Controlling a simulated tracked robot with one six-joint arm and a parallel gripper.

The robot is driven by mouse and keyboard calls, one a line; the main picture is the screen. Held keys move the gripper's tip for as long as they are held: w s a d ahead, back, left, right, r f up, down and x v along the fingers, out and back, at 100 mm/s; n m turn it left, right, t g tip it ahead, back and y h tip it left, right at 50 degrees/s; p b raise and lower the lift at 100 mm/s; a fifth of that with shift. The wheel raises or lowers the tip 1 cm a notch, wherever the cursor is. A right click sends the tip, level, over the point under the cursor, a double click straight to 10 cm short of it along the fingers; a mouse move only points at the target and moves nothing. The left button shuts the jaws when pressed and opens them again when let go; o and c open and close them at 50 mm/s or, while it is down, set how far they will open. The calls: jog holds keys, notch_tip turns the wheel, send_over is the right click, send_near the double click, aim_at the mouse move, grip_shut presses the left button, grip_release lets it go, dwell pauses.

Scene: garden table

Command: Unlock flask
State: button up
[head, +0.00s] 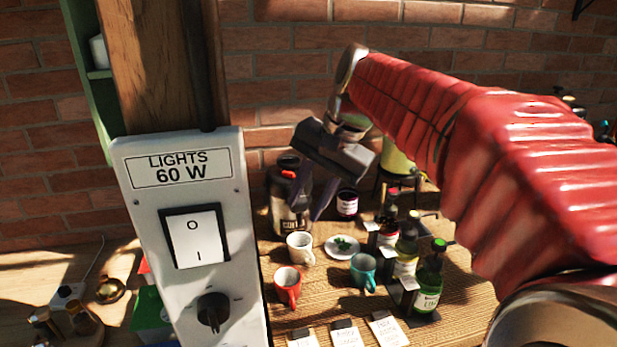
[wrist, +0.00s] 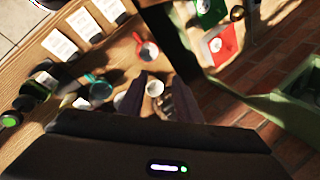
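The flask (head: 289,208) is a steel jug with a black top and a red button (head: 289,173) on its lid. It stands upright at the back left of the wooden table in the head view. My gripper (head: 310,200) points down in front of the flask's right side and overlaps it in the picture. I cannot tell whether it touches the flask. In the wrist view my gripper's fingers (wrist: 158,95) are apart, with a white mug (wrist: 155,88) showing between their tips. A metallic shape by the right finger may be the flask, partly hidden.
A white mug (head: 300,248), a red mug (head: 288,286), a teal mug (head: 363,271) and a saucer with green leaves (head: 342,246) stand near the flask. Several bottles (head: 429,285) stand to the right. The light-switch panel (head: 190,240) on a wooden post blocks the left.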

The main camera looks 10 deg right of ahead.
jog(key=s+d+f+n+t+h, duration=0.1)
jog(key=s+f+n, duration=0.3)
jog(key=s, duration=0.5)
jog(key=s+d+f+n+t+h, duration=0.1)
jog(key=s+f+n, duration=0.3)
jog(key=s+f, duration=0.5)
jog(key=shift+s+t+h, duration=0.4)
jog(key=shift+s+h, duration=0.1)
jog(key=shift+h, duration=0.2)
jog(key=shift+d, duration=0.1)
